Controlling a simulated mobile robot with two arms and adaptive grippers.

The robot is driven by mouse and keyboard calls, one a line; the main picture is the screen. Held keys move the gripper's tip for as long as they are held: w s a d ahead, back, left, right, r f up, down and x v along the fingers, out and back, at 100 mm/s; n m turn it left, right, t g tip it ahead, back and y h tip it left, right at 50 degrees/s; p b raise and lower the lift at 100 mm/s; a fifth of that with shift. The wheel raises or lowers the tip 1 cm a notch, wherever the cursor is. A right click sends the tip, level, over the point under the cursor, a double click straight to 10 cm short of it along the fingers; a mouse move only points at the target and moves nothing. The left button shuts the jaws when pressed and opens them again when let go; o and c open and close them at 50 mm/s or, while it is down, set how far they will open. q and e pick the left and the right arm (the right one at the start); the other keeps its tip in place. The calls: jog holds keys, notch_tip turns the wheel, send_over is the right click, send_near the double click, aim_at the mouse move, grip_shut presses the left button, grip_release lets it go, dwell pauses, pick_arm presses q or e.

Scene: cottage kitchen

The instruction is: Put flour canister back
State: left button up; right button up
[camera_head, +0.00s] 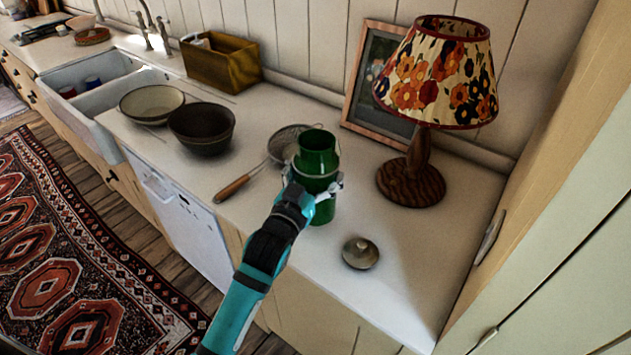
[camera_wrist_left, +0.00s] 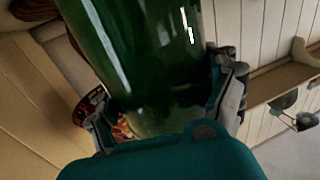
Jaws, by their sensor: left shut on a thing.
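The flour canister appears to be the green, shiny, open-topped vessel (camera_head: 318,150) over the front part of the counter, roughly upright in the head view. My left gripper (camera_head: 318,191) reaches it from the front and is shut around its side. In the left wrist view the green canister (camera_wrist_left: 140,50) fills the space between the two fingers of my left gripper (camera_wrist_left: 168,108). I cannot tell whether its base touches the counter. A small round metal lid with a knob (camera_head: 360,253) lies apart on the counter, to the right. My right gripper is not in view.
A wooden-handled strainer (camera_head: 233,189) lies just left of the canister. A floral lamp (camera_head: 411,180) and a leaning picture frame (camera_head: 358,75) stand behind. A dark bowl (camera_head: 203,130) and a pale bowl (camera_head: 152,103) sit left. The white counter (camera_head: 420,260) is clear around the lid.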

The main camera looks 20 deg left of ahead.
pick_arm(q)
notch_tip(320, 180, down, 3)
jog(key=shift+s+r, duration=0.1)
jog(key=shift+r, duration=0.1)
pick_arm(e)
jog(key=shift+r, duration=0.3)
pick_arm(q)
jog(key=shift+f, duration=0.15)
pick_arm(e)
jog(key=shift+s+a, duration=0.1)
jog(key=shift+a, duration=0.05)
pick_arm(q)
jog(key=o, duration=1.5)
jog(key=shift+f, duration=0.2)
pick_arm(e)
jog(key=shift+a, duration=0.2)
pick_arm(q)
jog(key=shift+s+r, duration=0.1)
jog(key=shift+r, duration=0.1)
jog(key=s+a+b, duration=0.1)
jog(key=s+b, duration=0.1)
jog(key=s, duration=1)
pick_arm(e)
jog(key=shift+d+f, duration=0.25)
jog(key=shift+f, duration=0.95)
